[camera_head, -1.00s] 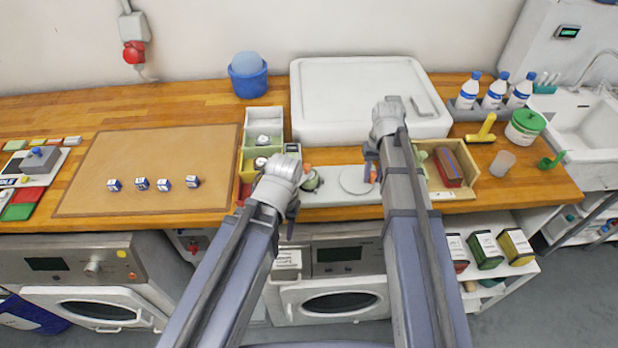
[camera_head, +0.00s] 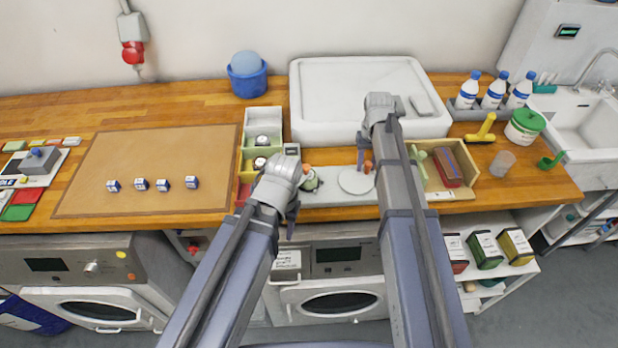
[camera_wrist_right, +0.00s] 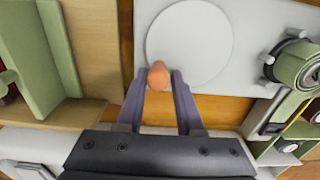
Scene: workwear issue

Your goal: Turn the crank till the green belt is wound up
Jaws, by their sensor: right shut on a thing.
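The crank is a pale round disc (camera_head: 352,183) on a light grey base, with an orange-brown knob (camera_head: 368,167) at its rim. My right gripper (camera_head: 364,158) is shut on this knob. In the right wrist view the knob (camera_wrist_right: 158,75) sits between the two fingertips, with the disc (camera_wrist_right: 190,48) just beyond. A dark-centred round reel with green (camera_head: 311,181) stands left of the disc; it also shows in the right wrist view (camera_wrist_right: 295,66). How much belt is wound on it I cannot tell. My left gripper (camera_head: 292,212) hangs at the counter's front edge, its jaws unclear.
A wooden box (camera_head: 468,184) with a reddish-brown block stands close right of the crank. A compartment tray (camera_head: 248,140) stands left of it. A white basin (camera_head: 340,115) lies behind. The brown mat (camera_head: 150,155) at left holds several small blocks.

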